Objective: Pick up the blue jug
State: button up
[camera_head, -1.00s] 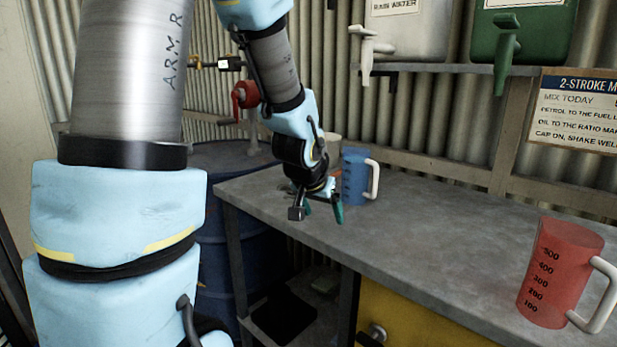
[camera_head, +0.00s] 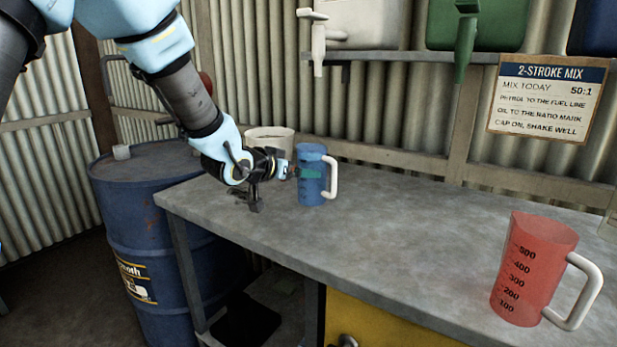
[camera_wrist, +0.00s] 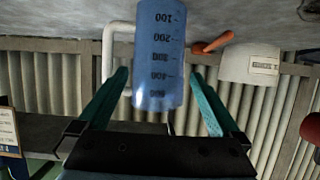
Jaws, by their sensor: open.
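The blue jug (camera_head: 311,172) stands upright on the grey bench (camera_head: 400,222) toward its far left part, with its white handle on the right. In the wrist view, which is upside down, the blue jug (camera_wrist: 160,55) lies between the two green fingers, with marks on its side facing me. My gripper (camera_head: 300,172) is open at the left side of the jug, level with its middle. The wrist view shows my gripper's (camera_wrist: 162,95) fingers wide apart, one on each side of the jug. I cannot tell whether either finger touches it.
A red jug (camera_head: 533,270) stands at the bench's front right. A white container (camera_head: 269,138) stands behind my gripper. An orange-handled object (camera_wrist: 212,42) lies near the jug. A blue drum (camera_head: 150,235) stands left of the bench. Tapped containers sit on the shelf (camera_head: 400,60) above. The bench middle is clear.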

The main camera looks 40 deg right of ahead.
aim_at(312, 192)
jog(key=shift+p+x, duration=1.1)
jog(key=shift+x, duration=2.3)
jog(key=shift+s+f, duration=0.1)
jog(key=shift+s, duration=0.1)
grip_shut()
